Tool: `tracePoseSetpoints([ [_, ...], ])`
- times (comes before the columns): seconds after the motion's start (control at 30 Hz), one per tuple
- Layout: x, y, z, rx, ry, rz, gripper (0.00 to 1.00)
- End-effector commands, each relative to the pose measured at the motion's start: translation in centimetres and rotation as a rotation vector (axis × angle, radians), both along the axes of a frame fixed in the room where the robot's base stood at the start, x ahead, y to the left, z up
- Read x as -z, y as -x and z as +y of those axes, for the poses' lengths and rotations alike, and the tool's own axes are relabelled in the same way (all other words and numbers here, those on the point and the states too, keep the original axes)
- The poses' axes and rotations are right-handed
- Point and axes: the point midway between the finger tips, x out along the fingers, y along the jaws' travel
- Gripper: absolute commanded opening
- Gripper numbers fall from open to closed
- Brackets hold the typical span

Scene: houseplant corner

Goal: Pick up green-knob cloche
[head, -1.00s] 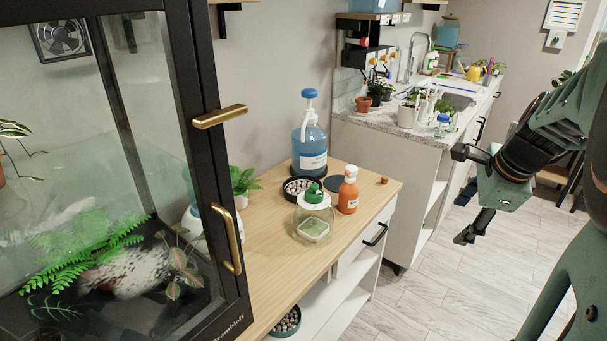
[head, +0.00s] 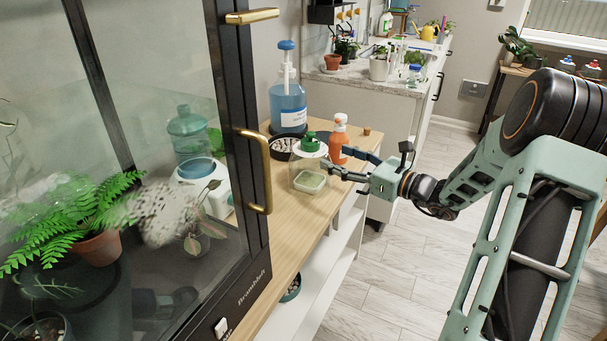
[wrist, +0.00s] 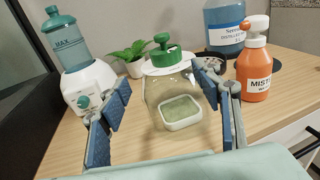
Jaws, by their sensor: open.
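The green-knob cloche (head: 310,161) is a clear glass dome with a green knob on a white-and-green top. It stands upright on the wooden cabinet top, with a small pale square dish inside or behind its glass. In the wrist view the cloche (wrist: 166,88) is ahead, between the lines of my two fingers and closer to the right one. My gripper (head: 352,166) is open and empty, just right of the cloche in the head view. In the wrist view my gripper (wrist: 166,118) has its blue pads spread wide. I cannot tell whether the right finger touches the glass.
An orange mister bottle (head: 338,143) stands close behind the cloche, right of it in the wrist view. A large blue bottle (head: 288,104) and a black round tray (head: 281,149) are behind. A white humidifier (wrist: 88,88) is left. The glass terrarium's door handle (head: 262,170) projects nearby.

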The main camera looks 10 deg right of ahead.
Motion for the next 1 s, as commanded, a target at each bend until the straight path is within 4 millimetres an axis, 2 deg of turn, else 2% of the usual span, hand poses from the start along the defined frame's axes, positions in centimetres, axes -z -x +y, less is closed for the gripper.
tracePoseSetpoints([
  [0.17,-0.4,-1.0,-0.6,0.039,-0.049,-0.032,0.59],
  [0.5,-0.4,-4.7,2.4,0.038,-0.049,-0.032,0.59],
  [0.73,-0.4,-6.1,3.6,0.038,-0.048,-0.031,0.59],
  [1.0,-0.5,-8.9,5.9,0.038,-0.048,-0.030,0.59],
])
